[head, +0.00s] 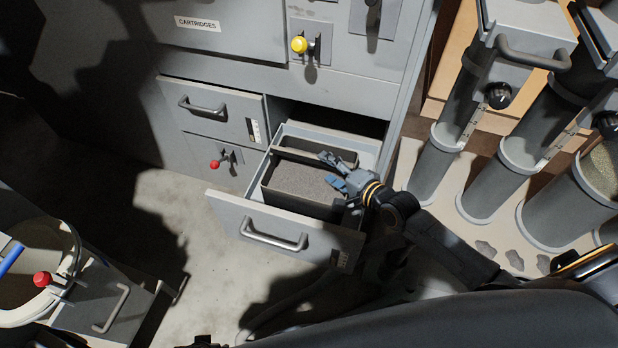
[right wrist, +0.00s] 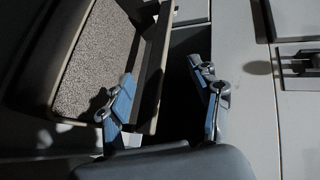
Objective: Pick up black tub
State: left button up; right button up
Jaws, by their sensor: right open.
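The black tub (head: 298,204) sits inside the pulled-out lower drawer (head: 285,222) of the grey cabinet. It holds grey granules, and its dark wall also shows in the right wrist view (right wrist: 152,90). My right gripper (head: 334,172) is open at the tub's right side. In the right wrist view its blue-padded fingers (right wrist: 165,100) stand apart, one over the granules and one outside, with the tub's wall between them. I cannot tell whether either finger touches the wall. A small dark part at the bottom edge of the head view may be my left gripper (head: 205,342); its jaws do not show.
The drawer front with its bar handle (head: 273,236) stands out over the floor. Closed drawers with a yellow knob (head: 299,44) and a red knob (head: 214,164) are nearby. Grey tubes (head: 500,180) stand at right.

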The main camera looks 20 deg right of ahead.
aim_at(313, 160)
jog(key=x, duration=0.3)
jog(key=shift+f, duration=0.15)
jog(key=shift+b+x, duration=0.45)
jog(key=shift+x, duration=0.4)
jog(key=b+x, duration=0.1)
jog(key=x, duration=0.3)
jog(key=shift+w, duration=0.15)
jog(key=shift+w+a, duration=0.15)
pick_arm(q)
jog(key=w+r, duration=0.3)
jog(key=r, duration=0.4)
jog(key=shift+w+d+r+t, duration=0.2)
jog(key=shift+w+r+t, duration=0.1)
jog(key=shift+w+r, duration=0.05)
pick_arm(e)
jog(key=shift+c, duration=0.3)
grip_shut()
